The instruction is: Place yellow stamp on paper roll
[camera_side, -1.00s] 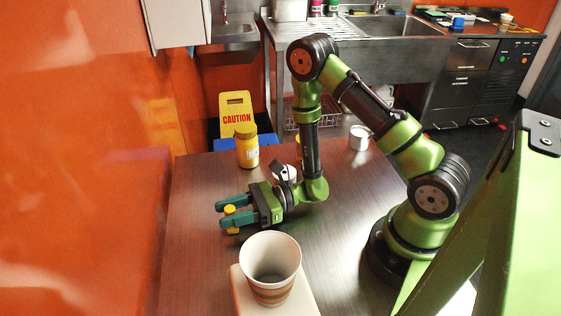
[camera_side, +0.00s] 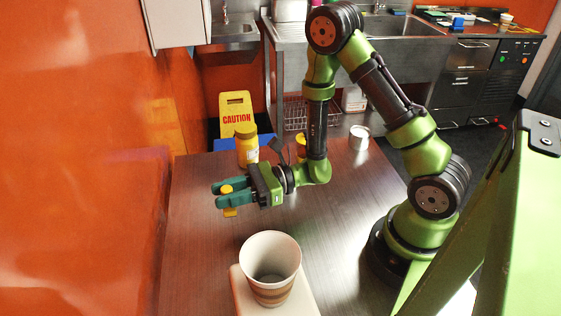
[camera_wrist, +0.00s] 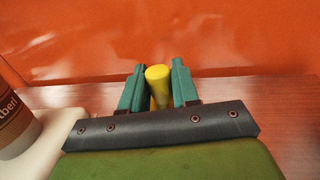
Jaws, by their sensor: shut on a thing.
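My gripper (camera_side: 222,195) is shut on the yellow stamp (camera_side: 229,211) and holds it upright, seemingly above the table's left part. In the wrist view the stamp (camera_wrist: 159,85) stands between the two teal fingers of my gripper (camera_wrist: 158,70). A small whitish cylinder (camera_side: 359,138) stands at the table's back, right of my forearm and well away from the gripper. It may be the paper roll, but it is too small to be sure. My wrist partly hides the area just right of the gripper.
A paper cup (camera_side: 270,253) stands on a white block (camera_side: 304,297) at the front. A yellow-lidded jar (camera_side: 247,146) is behind the gripper. Another yellow item (camera_side: 300,149) is partly hidden by my forearm. The dark table (camera_side: 195,260) is clear at front left.

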